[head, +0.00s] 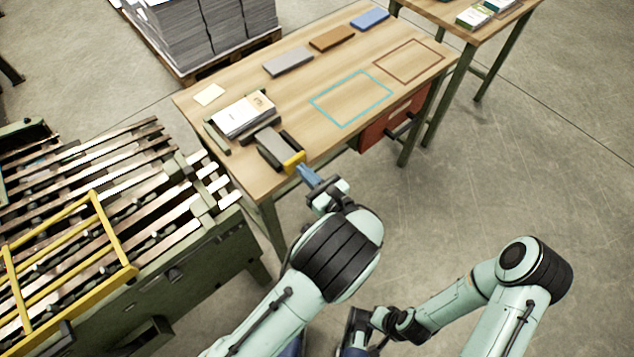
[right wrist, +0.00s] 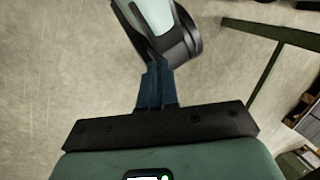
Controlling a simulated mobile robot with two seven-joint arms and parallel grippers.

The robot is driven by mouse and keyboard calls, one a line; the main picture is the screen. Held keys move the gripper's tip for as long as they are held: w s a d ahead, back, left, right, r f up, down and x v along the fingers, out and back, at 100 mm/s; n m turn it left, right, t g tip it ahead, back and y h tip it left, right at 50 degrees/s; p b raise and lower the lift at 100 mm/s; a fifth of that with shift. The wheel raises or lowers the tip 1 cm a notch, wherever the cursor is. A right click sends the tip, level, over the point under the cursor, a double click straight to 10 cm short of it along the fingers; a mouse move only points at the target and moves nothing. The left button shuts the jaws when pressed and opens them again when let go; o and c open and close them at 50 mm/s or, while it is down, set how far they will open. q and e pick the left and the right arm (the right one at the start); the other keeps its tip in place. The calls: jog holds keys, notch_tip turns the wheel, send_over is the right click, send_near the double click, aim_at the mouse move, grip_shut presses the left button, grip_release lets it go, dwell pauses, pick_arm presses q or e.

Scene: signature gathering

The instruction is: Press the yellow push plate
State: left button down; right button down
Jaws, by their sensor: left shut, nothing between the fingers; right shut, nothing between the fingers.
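The yellow push plate (head: 294,162) is on the near end of a dark grey and black device (head: 273,148) at the table's front-left edge. My left gripper (head: 303,170) is shut and empty. Its blue fingertips are right by the plate, on its near side; I cannot tell whether they touch it. My right gripper (head: 350,348) is low at the bottom of the head view, away from the table. Its blue fingers show shut and empty in the right wrist view (right wrist: 156,75), with a part of my own arm beyond them.
A machine with slats (head: 110,200) stands at left. A red drawer (head: 385,122) hangs below.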

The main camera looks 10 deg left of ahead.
aim_at(295, 162)
pick_arm(q)
jog(key=shift+w+a, duration=0.15)
jog(key=shift+a, duration=0.05)
